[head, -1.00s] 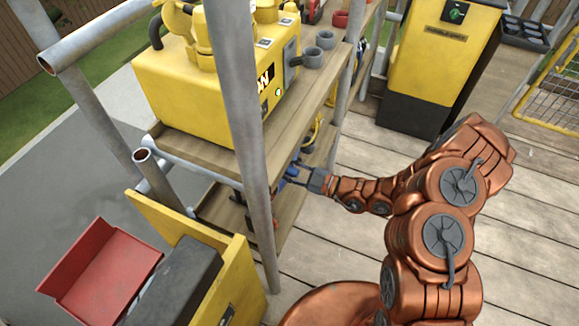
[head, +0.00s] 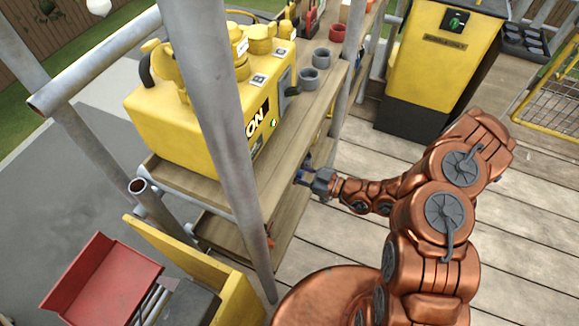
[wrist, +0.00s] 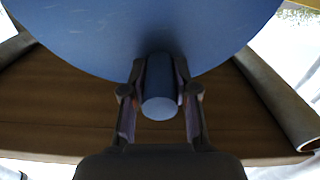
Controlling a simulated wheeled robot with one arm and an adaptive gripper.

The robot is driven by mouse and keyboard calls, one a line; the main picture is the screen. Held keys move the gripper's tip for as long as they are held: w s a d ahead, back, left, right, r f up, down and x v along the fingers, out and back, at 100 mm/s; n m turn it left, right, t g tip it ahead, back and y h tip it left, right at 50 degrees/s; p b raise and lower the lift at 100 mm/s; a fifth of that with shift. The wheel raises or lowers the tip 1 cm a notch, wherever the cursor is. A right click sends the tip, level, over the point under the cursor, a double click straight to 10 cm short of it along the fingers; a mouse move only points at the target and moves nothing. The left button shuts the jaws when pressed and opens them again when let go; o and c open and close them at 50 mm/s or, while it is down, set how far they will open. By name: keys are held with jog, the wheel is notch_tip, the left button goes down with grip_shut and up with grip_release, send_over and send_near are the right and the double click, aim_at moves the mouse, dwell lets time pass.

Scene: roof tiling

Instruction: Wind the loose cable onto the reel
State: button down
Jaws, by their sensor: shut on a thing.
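The reel (wrist: 120,40) shows in the wrist view as a large blue disc filling the top middle, with its upper part out of frame. A short round blue crank knob (wrist: 159,106) stands out from its lower rim. My gripper (wrist: 160,90) has one finger on each side of this knob and is shut on it. In the head view my gripper (head: 309,177) reaches under the shelf top, where only a small bit of blue shows and the reel is mostly hidden. I cannot make out the loose cable in either view.
A wooden shelf (head: 312,98) holds a yellow machine (head: 190,115) and grey cups. A grey scaffold pole (head: 232,130) stands in front. A red tray (head: 105,280) is at lower left, a yellow cabinet (head: 437,65) at the back.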

dwell(0.5)
jog(key=c, duration=0.9)
grip_release()
jog(key=shift+w, duration=0.1)
jog(key=shift+d, duration=0.1)
jog(key=shift+v, duration=6)
